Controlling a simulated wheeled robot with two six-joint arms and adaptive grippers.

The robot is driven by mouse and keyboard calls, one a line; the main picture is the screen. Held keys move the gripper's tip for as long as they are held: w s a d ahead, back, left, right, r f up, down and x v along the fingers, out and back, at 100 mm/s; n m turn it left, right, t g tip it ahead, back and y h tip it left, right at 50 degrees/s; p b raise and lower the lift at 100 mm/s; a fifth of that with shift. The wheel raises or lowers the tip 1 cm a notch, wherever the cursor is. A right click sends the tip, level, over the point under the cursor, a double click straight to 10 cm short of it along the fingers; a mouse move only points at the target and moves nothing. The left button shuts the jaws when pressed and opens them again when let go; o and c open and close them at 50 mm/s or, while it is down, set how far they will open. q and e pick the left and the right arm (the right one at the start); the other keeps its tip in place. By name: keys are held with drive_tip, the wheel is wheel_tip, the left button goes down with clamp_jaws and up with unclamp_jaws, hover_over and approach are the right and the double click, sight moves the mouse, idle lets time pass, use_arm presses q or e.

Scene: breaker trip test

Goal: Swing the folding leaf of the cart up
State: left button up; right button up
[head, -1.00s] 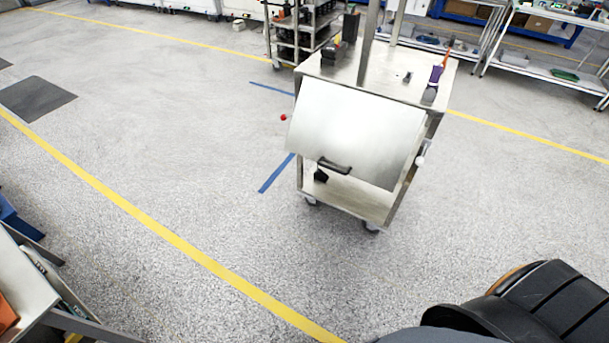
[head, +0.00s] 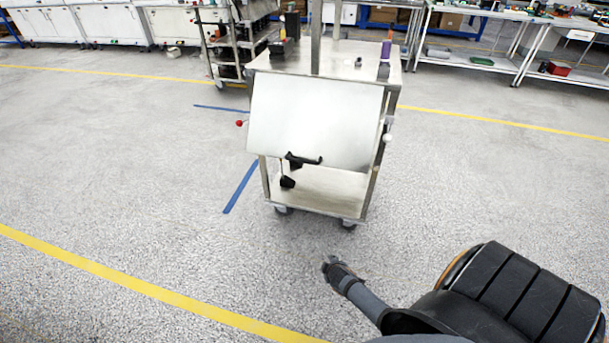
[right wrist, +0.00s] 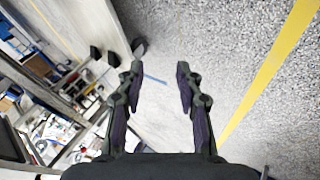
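The cart (head: 344,187) is a metal trolley with a flat top (head: 340,68) and a lower shelf. Its folding leaf (head: 315,120), a pale metal panel, hangs down at a slant from the near edge of the top. A black handle (head: 306,160) sits near the leaf's lower edge. A red knob (head: 239,123) sticks out at the cart's left side and a white knob (head: 387,137) at its right. My right gripper (head: 330,264) is in front of the cart, apart from it. In the right wrist view its fingers (right wrist: 160,76) are spread and empty. My left gripper is out of view.
A purple-topped item (head: 385,52) and dark items stand on the cart top. A shelved trolley (head: 222,58) is behind left, and workbenches (head: 480,65) stand at the back right. Blue tape (head: 241,187) and yellow lines mark the floor. The floor before the cart is clear.

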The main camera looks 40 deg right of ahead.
drive_tip(key=w+d+r+n+t+h+b, duration=0.1)
drive_tip(key=w+d+r+n+t+b, duration=0.2)
drive_tip(key=w, duration=0.5)
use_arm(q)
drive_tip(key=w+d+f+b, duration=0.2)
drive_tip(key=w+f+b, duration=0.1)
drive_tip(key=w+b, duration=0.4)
use_arm(e)
drive_tip(key=n+t+h+b, duration=0.3)
drive_tip(key=t+h, duration=0.1)
drive_tip(key=t, duration=0.2)
approach(305, 161)
drive_tip(key=x, duration=0.3)
drive_tip(key=b+x, duration=0.1)
drive_tip(key=x, duration=0.6)
drive_tip(key=shift+w+d+f, duration=0.2)
drive_tip(key=shift+f, duration=0.1)
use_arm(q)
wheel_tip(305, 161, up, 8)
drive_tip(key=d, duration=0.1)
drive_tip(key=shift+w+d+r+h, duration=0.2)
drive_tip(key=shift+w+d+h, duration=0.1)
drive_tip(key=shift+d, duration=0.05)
use_arm(e)
clamp_jaws()
